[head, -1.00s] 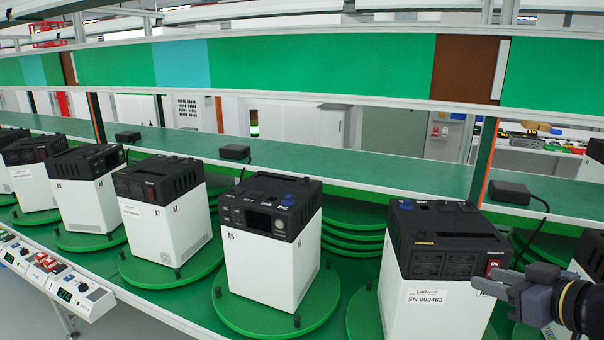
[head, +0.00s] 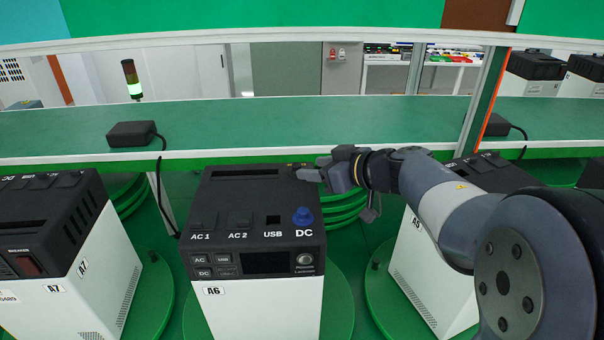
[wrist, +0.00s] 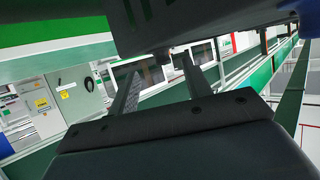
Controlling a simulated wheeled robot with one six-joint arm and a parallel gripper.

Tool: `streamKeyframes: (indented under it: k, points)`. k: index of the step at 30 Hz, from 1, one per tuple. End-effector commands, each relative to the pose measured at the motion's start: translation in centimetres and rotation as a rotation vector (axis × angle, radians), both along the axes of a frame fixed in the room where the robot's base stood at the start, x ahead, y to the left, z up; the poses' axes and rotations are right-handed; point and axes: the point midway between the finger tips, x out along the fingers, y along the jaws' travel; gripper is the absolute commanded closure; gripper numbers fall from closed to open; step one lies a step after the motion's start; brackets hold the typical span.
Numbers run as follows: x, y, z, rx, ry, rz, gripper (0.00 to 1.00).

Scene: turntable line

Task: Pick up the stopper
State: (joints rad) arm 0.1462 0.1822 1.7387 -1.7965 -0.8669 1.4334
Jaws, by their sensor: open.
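The blue stopper (head: 303,216) sits upright at the DC port on the black top of unit A6 (head: 255,215), near its front right. My gripper (head: 312,172) is at the rear right of that top, beyond the stopper in the picture and apart from it. Its fingers point left. In the wrist view the two fingers of my gripper (wrist: 160,78) are spread with nothing between them. I cannot clearly make out the stopper in the wrist view.
Unit A7 (head: 60,240) stands left of A6, and another unit (head: 415,275) stands right, partly hidden by my arm. Green round plates (head: 340,300) lie under the units. A green shelf (head: 230,125) with a black box (head: 131,134) and cable runs behind.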

Motion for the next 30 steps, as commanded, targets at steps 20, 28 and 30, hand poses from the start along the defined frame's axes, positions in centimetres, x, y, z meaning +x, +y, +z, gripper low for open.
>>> streamKeyframes:
  k: [20, 28, 30]
  points:
    - [2.2, 2.8, -1.4, 0.0, 0.0, -0.001, 0.64]
    - [2.2, 2.8, -1.4, 0.0, 0.0, -0.001, 0.86]
    - [2.2, 2.8, -1.4, 0.0, 0.0, -0.001, 0.92]
